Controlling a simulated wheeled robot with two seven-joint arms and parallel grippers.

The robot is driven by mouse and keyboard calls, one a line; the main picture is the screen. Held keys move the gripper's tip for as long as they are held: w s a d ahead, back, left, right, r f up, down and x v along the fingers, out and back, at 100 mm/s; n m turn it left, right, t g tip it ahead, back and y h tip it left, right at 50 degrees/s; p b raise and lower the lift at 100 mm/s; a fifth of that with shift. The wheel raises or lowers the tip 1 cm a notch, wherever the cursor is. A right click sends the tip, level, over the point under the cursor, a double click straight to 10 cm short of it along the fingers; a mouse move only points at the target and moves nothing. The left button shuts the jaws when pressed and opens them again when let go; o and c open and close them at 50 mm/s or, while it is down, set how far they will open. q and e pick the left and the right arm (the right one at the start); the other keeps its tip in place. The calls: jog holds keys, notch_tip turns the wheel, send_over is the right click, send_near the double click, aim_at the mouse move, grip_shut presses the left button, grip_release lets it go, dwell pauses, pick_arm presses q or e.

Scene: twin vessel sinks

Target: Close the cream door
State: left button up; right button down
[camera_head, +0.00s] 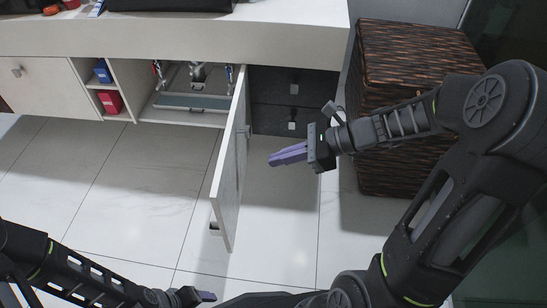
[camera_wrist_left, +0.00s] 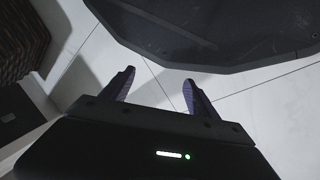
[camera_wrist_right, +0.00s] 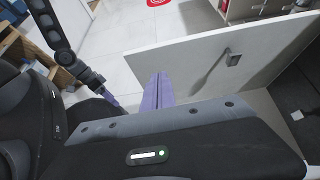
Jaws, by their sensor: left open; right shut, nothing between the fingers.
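The cream door (camera_head: 230,165) stands wide open, swung out from the cabinet under the counter, with a small metal knob near its outer end. It also shows in the right wrist view (camera_wrist_right: 200,62) as a pale panel ahead of the fingers, with a handle on it. My right gripper (camera_head: 270,158) is shut and empty, to the right of the door, with a visible gap between them in the head view. My left gripper (camera_head: 210,296) is low at the bottom of the head view, away from the door. Its fingers are apart and empty in the left wrist view (camera_wrist_left: 160,84).
The open compartment (camera_head: 190,95) shows pipes inside. Dark drawers (camera_head: 294,103) with small knobs lie to the right of the door. A woven brown basket (camera_head: 410,60) stands further right. A shelf left holds a blue box (camera_head: 103,71) and a red one (camera_head: 110,101). The tiled floor left is clear.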

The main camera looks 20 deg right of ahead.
aim_at(223, 169)
jog(key=b+x, duration=0.1)
jog(key=x, duration=0.2)
jog(key=b+x, duration=0.1)
jog(key=x, duration=0.3)
jog(key=r+b+x, duration=0.1)
jog(key=x, duration=0.2)
jog(key=shift+w+a+f, duration=0.15)
jog(key=shift+w+a, duration=0.05)
jog(key=shift+a, duration=0.3)
jog(key=shift+w+a+b, duration=0.35)
jog(key=shift+w+a, duration=0.05)
jog(key=shift+a, duration=0.2)
